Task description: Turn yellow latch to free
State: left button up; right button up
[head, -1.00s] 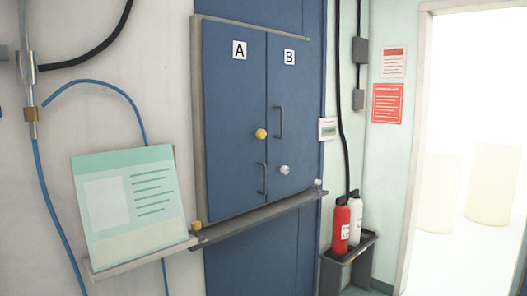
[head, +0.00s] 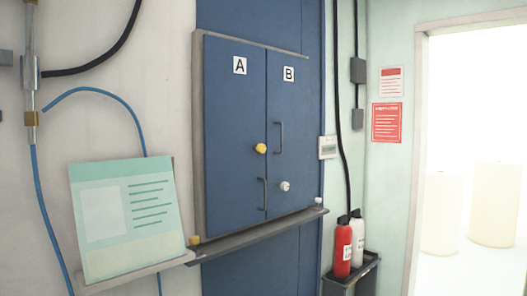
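The yellow latch (head: 260,148) is a round knob on the right edge of blue door A (head: 234,110), at about mid height. Door A and blue door B (head: 300,110) are both shut, side by side in a grey frame. A white knob (head: 285,186) sits lower on door B. Door A has a dark handle (head: 262,194) below the yellow latch, and door B has one (head: 279,138) beside and above it. Neither of my grippers shows in the head view.
A grey ledge (head: 250,241) runs under the doors, with a small yellow block (head: 195,240) at its left end and a white knob (head: 318,201) at its right. A green panel (head: 125,215) stands at left. Red (head: 342,248) and white (head: 358,235) bottles stand at right, near a bright doorway.

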aim_at(261, 149)
jog(key=i+l, duration=0.7)
jog(key=i+l+u, duration=0.1)
jog(key=i+l, duration=0.25)
jog(key=l, duration=0.2)
jog(key=i+l, duration=0.3)
jog(key=i+l+u, duration=0.1)
jog(key=i+l, duration=0.25)
jog(key=l, duration=0.2)
jog(key=i+l, duration=0.3)
jog(key=l, duration=0.15)
jog(key=i+l, duration=0.3)
jog(key=l, duration=0.2)
jog(key=j+u, duration=0.05)
